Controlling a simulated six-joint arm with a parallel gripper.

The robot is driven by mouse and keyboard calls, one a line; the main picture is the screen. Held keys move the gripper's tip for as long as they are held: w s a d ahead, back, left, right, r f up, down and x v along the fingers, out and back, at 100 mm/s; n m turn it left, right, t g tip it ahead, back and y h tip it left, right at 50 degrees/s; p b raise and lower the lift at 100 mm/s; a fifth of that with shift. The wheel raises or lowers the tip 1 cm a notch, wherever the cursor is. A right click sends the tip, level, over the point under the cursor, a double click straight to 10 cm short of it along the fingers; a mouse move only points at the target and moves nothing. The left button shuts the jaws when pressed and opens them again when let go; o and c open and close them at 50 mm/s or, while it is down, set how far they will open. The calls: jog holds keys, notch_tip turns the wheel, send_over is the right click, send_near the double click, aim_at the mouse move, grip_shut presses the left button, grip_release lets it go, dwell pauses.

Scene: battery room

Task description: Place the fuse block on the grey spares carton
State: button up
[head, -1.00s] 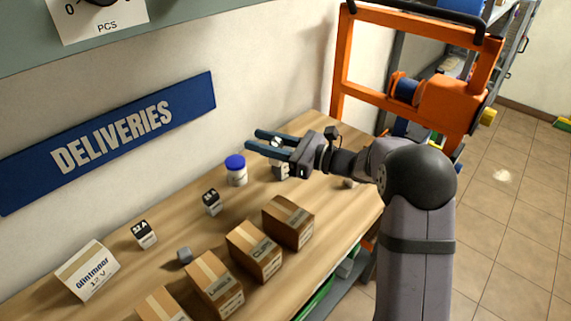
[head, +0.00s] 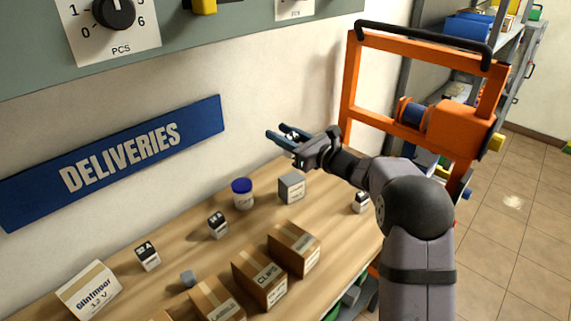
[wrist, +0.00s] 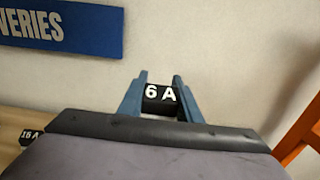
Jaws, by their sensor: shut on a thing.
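My gripper (head: 277,132) is raised near the wall, above the back of the bench. In the wrist view the gripper (wrist: 160,84) is shut on a fuse block (wrist: 161,94) with a black face marked 6 A, held between the two blue fingers. In the head view the held block is hard to make out. The grey spares carton (head: 291,188) stands on the bench below the gripper, apart from it. It has a label on its front, and its bare top is visible.
A blue-lidded jar (head: 243,195) stands left of the grey carton. Other fuse blocks stand on the bench (head: 217,225) (head: 147,256) (head: 361,202). Brown cartons (head: 294,247) line the front. An orange frame (head: 348,90) rises at right.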

notch_tip(320, 180, down, 8)
jog(key=p, duration=0.1)
jog(key=shift+r, duration=0.2)
dwell(0.4)
jog(key=shift+f, duration=0.15)
jog(key=o, duration=1.1)
jog(key=b+v, duration=0.2)
jog(key=v, duration=1)
jog(key=shift+r, duration=0.2)
